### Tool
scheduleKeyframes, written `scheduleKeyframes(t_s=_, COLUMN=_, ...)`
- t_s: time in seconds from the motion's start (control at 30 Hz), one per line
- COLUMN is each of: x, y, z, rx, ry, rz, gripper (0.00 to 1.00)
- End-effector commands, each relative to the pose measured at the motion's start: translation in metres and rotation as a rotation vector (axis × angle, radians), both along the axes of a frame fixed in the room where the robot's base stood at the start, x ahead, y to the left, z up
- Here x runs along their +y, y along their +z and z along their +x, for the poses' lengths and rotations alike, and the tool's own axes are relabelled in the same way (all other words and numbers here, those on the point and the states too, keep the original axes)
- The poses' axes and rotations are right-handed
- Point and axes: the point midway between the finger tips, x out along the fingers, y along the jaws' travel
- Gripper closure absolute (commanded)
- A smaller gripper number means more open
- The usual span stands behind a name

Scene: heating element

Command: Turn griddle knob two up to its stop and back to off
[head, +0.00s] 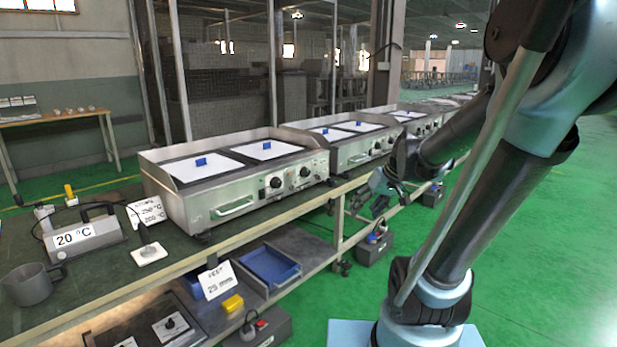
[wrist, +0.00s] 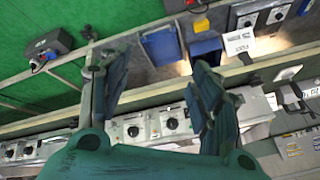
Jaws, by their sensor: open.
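The nearest griddle (head: 235,190) stands on the long bench with white plates on top. Its front panel has two black knobs, a left knob (head: 275,182) and a right knob (head: 305,172). No readable number marks either as knob two. In the wrist view two dark knobs show, one (wrist: 170,124) and another (wrist: 133,131), on a steel front panel beyond my fingers. My gripper (head: 378,195) is open and empty, right of the nearest griddle and in front of the bench. In the wrist view its two fingers (wrist: 148,65) stand wide apart, touching no knob.
More griddles (head: 345,140) continue along the bench. A grey device marked 20 °C (head: 85,238), a mug (head: 30,284) and a sign (head: 148,210) stand left. The lower shelf holds a blue tray (head: 270,266) and yellow block (head: 232,304). Green floor (head: 530,260) is clear at right.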

Motion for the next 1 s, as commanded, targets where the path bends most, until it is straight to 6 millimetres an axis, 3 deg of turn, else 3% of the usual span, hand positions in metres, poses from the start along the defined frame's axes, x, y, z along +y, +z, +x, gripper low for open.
scheduleKeyframes(t_s=0.03, x=0.006, y=0.004, z=0.016, rx=-0.02, ry=0.022, rz=0.022, gripper=0.42)
scheduleKeyframes(t_s=0.5, x=0.058, y=0.022, z=0.148, rx=-0.257, ry=0.204, rz=0.216, gripper=0.42)
scheduleKeyframes(t_s=1.0, x=0.09, y=0.006, z=0.278, rx=-0.555, ry=0.308, rz=0.378, gripper=0.42)
